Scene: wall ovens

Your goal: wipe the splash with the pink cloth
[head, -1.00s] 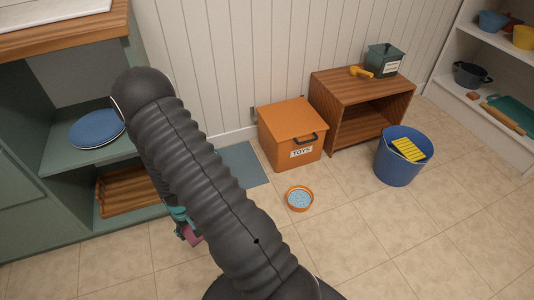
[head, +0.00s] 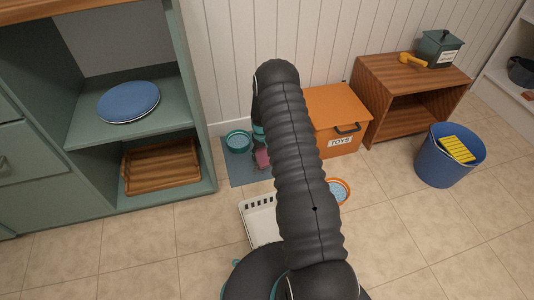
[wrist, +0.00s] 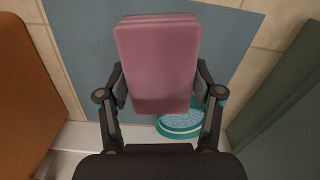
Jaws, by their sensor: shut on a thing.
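The pink cloth (wrist: 158,55), a thick rounded slab, is held in my gripper (wrist: 160,92), with one finger on each side of it. In the head view the cloth (head: 262,158) shows just left of my arm, over the blue-grey mat (head: 240,175) by the wall. In the wrist view the mat (wrist: 85,40) lies behind the cloth; I cannot tell whether they touch. I cannot make out a splash in either view; the cloth and my arm hide part of the mat and floor.
A teal bowl (head: 238,141) stands on the mat near the wall. An orange toy box (head: 340,115), an orange-rimmed bowl (head: 340,188) and a white basket (head: 258,218) are close to my arm. A green cabinet (head: 205,150) stands left. Floor at front left is clear.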

